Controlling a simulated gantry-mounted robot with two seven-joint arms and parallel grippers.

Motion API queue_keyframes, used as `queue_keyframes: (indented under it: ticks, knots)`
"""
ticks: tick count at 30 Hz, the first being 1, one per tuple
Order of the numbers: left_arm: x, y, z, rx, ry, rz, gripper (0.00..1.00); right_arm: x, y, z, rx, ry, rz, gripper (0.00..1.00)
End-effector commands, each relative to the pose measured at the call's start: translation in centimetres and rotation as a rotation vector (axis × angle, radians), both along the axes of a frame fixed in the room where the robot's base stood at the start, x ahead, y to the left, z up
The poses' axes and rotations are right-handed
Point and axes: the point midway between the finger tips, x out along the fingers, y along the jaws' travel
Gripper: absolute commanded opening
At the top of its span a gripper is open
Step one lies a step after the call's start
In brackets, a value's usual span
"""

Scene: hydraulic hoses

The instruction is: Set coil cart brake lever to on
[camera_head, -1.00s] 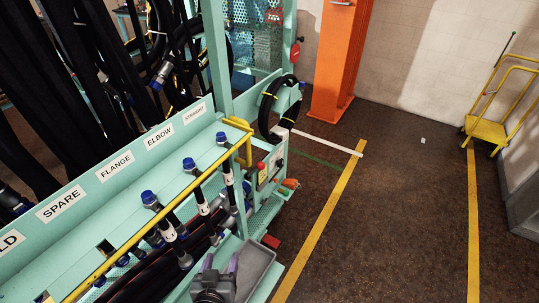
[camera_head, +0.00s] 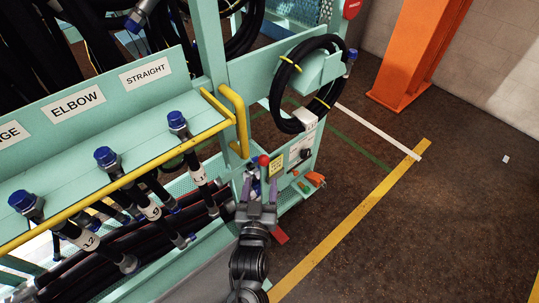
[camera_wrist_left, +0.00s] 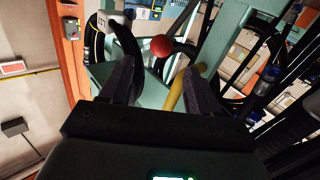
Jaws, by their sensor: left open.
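The brake lever (camera_head: 264,161) has a red ball knob and stands up at the near end of the teal coil cart (camera_head: 222,277), beside a small label panel. Its knob also shows in the left wrist view (camera_wrist_left: 162,46), between and beyond my fingers. My left gripper (camera_head: 259,187) is open and empty, with its purple-grey fingers just below the knob in the head view. In the left wrist view the fingertips (camera_wrist_left: 158,75) stand apart. I cannot tell whether a finger touches the lever. My right gripper is not in view.
A yellow handle (camera_head: 240,120) rises close beside the lever. A coiled black hose (camera_head: 285,90) hangs just behind it. Several blue-capped hoses (camera_head: 178,122) stand along the cart's rack. An orange post (camera_head: 420,50) stands at the back.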

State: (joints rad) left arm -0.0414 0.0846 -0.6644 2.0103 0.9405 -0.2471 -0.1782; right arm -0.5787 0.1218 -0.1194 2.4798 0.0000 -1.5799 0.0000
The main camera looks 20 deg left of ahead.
Motion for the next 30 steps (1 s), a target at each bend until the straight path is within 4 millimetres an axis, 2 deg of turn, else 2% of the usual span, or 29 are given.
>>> queue_keyframes:
  ticks: [16,22,30]
  knots:
    - [7.9,1.9,0.0,0.001,-0.001,0.0,0.62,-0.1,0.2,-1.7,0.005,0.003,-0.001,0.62]
    - [9.2,2.2,0.0,0.001,0.001,-0.001,0.62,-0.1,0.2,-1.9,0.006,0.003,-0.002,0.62]
    - [9.5,2.3,0.0,0.0,0.002,-0.001,0.62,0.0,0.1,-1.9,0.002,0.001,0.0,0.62]
